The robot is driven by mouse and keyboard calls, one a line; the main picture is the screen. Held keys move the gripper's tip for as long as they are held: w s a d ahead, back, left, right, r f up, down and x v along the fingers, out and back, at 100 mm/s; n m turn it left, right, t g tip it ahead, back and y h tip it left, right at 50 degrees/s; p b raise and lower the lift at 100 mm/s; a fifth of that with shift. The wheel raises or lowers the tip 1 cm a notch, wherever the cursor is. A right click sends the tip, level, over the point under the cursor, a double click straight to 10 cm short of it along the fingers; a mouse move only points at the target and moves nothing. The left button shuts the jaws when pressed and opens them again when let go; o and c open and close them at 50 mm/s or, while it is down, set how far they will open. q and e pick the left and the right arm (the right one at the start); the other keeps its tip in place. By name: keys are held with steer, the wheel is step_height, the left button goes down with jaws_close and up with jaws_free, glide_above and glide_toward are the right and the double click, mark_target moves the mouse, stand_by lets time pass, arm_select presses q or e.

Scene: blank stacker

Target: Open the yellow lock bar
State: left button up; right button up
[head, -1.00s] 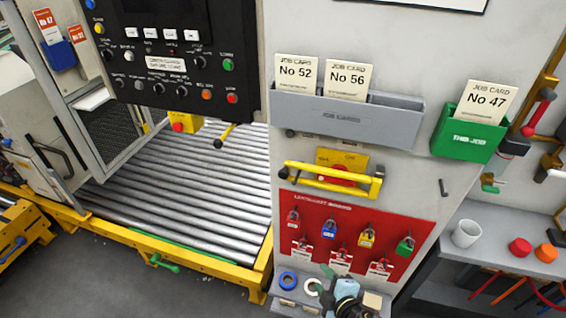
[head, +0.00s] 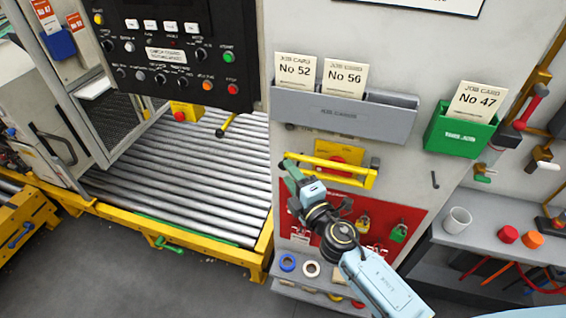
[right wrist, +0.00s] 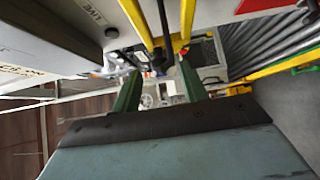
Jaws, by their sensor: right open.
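The yellow lock bar (head: 335,172) lies across the red switch on its yellow plate (head: 341,149), on the grey panel above the red lockout board (head: 402,217). My right gripper (head: 290,168), with green fingers, is at the left end of the bar and partly covers that end. In the right wrist view its fingers (right wrist: 160,68) are apart with no held object visible between them. Yellow bar parts (right wrist: 187,18) show beyond the fingertips there; whether they touch is unclear. My left gripper is not in view.
A grey job card holder (head: 345,115) projects just above the bar, with a green card box (head: 459,131) to its right. Padlocks (head: 363,223) hang on the board, partly hidden by my arm. A roller conveyor (head: 190,175) is at left.

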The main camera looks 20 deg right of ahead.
mark_target(283, 169)
steer(key=shift+w+a, duration=0.25)
steer(key=shift+w, duration=0.85)
steer(key=shift+w+a, duration=0.2)
steer(key=shift+w, duration=0.9)
jaws_close()
